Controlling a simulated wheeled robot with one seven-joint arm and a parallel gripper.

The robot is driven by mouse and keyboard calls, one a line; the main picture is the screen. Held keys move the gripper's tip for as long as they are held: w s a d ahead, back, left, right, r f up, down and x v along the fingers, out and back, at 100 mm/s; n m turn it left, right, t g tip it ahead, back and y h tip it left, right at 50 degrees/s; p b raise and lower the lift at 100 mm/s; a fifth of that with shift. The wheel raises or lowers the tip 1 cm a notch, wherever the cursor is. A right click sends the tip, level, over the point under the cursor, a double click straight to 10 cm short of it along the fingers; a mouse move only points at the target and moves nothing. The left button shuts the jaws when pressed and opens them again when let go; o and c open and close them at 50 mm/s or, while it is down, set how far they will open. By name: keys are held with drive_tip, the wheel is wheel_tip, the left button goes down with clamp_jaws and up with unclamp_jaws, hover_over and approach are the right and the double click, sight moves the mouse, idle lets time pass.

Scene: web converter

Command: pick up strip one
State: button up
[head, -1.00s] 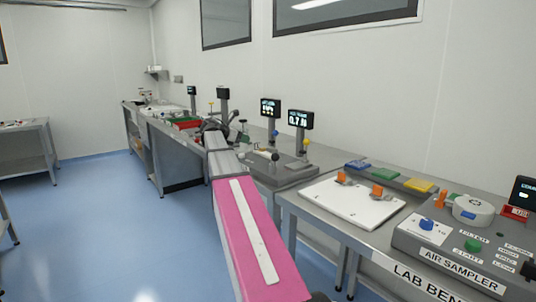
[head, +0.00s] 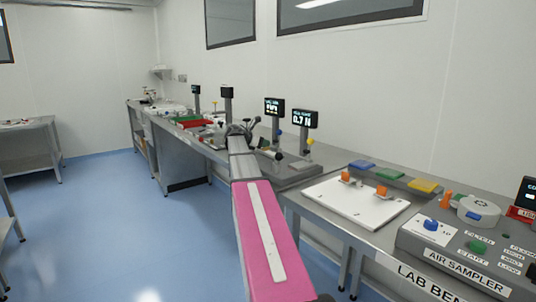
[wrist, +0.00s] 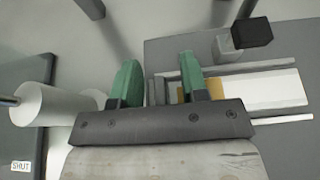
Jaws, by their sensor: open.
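My gripper (wrist: 158,60) is open in the wrist view, its two green fingers apart with nothing clearly held between them. A long white piece (wrist: 262,91) with an ochre part (wrist: 214,87) at its left end lies beyond the right finger, which partly covers the ochre part. I cannot tell whether this is strip one, as no label shows. In the head view my arm reaches away to the bench, and the gripper's fingers are too small and hidden there to make out.
A white roll (wrist: 55,103) on a shaft and a dark block (wrist: 252,33) flank the gripper. In the head view, two displays (head: 274,107) (head: 305,119) stand behind it. A white board (head: 352,205) and an air sampler (head: 450,263) fill the right bench. Floor at left is clear.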

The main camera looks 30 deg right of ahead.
drive_tip(key=shift+d+f, duration=0.1)
drive_tip(key=shift+d, duration=0.15)
clamp_jaws()
drive_tip(key=shift+r, duration=0.2)
drive_tip(key=shift+r, duration=0.25)
wheel_tip(320, 180, up, 3)
drive_tip(key=w+a+r, duration=0.3)
drive_tip(key=a+r, duration=0.4)
drive_tip(key=a, duration=0.4)
drive_tip(key=shift+w, duration=0.35)
